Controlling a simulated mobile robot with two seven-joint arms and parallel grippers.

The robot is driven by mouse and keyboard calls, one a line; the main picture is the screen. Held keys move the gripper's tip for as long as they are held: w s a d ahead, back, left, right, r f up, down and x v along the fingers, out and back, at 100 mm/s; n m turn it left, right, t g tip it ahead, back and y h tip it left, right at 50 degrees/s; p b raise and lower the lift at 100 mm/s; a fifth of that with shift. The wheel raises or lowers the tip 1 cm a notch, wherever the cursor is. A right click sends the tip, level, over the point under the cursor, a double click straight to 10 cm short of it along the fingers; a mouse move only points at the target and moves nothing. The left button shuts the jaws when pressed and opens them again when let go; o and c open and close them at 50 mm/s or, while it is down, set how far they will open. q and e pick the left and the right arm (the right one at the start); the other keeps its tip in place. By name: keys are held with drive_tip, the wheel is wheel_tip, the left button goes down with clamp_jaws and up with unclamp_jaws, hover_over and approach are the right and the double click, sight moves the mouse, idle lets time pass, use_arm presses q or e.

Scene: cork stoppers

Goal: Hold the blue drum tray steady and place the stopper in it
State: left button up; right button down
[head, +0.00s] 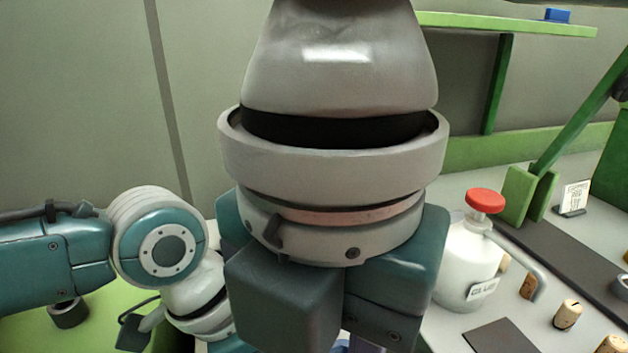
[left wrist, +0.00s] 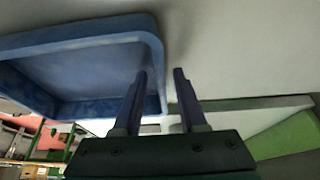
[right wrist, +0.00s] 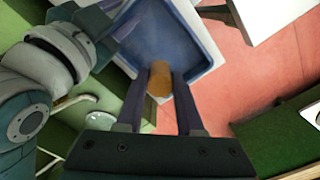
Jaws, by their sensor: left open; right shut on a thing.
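The blue drum tray (right wrist: 165,38) lies below my right gripper in the right wrist view; its raised rim also shows in the left wrist view (left wrist: 75,38). My right gripper (right wrist: 160,75) is shut on a tan cork stopper (right wrist: 159,82), which appears over the near end of the tray. I cannot tell its height above the floor of the tray. My left gripper (left wrist: 160,73) is open, with a tray wall appearing between its fingertips; contact is unclear. Its fingers also show beside the tray's left edge in the right wrist view (right wrist: 118,20). The head view hides tray and held stopper behind my arm.
In the head view, a white bottle with a red cap (head: 467,260) stands on the pale bench at right. Several corks (head: 567,316) stand near it, with a dark flat mat (head: 500,337) in front. A label card (head: 574,198) and green shelf (head: 510,24) are behind.

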use_arm(q)
clamp_jaws()
idle(1.4)
